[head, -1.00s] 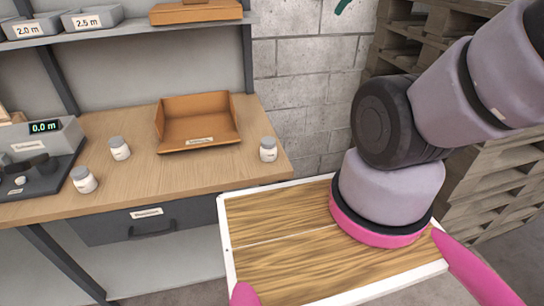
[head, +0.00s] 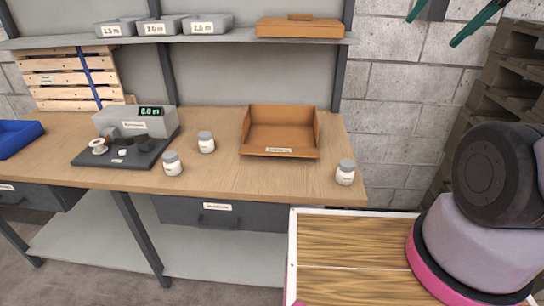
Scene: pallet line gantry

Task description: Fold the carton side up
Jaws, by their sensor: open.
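An open brown carton (head: 280,112) stands on the wooden workbench (head: 235,180), right of the middle. Its back, left and right sides stand up. Its front is low, with a small label on the front edge, and I see into the empty inside. I cannot tell from here whether a front flap lies flat. My gripper is out of view. Only the lower part of my arm shows at the right edge, well to the right of the carton and apart from it.
A grey device with a display (head: 150,122) is further left, near a blue bin (head: 18,137). A shelf above holds grey bins and a brown box (head: 300,27). Pallets (head: 515,65) stand at the right.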

